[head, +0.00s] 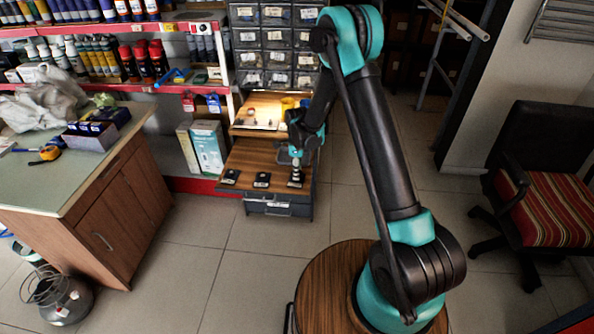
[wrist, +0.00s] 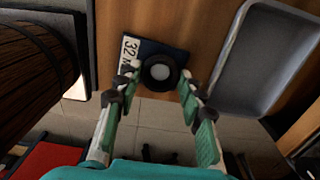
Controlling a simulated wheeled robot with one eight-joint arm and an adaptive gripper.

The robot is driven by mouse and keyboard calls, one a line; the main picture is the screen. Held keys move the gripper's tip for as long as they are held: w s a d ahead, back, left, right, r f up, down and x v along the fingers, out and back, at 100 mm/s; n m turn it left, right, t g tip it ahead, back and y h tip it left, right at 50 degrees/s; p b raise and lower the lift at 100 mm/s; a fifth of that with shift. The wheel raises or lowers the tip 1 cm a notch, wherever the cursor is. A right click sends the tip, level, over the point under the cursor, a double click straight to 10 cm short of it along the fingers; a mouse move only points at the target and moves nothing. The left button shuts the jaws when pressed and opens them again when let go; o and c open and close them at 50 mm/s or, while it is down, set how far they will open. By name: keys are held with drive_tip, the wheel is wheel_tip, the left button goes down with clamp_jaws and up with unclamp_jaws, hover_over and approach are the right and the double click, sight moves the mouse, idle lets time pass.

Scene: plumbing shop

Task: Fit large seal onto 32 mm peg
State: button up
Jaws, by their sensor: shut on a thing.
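In the wrist view a black ring, the large seal (wrist: 174,84), sits between the fingertips of my gripper (wrist: 160,73), which is shut on it. The pale round top of the 32 mm peg (wrist: 160,71) shows inside the ring. I cannot tell how far down the peg the seal is. The peg's dark base (wrist: 172,53) carries a white label (wrist: 128,56) reading "32 M", partly covered by a finger. In the head view my gripper (head: 297,166) points down over the rightmost base (head: 296,184) on the wooden bench top (head: 247,162).
Two similar dark bases, one at the left (head: 231,177) and one in the middle (head: 262,180), stand in a row on the bench. A grey tray (wrist: 293,22) lies to the right in the wrist view. A wooden board (head: 262,104) with small items is behind.

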drive_tip(key=shift+f, duration=0.55)
drive_tip(key=o, duration=0.5)
drive_tip(key=shift+r, duration=5.5)
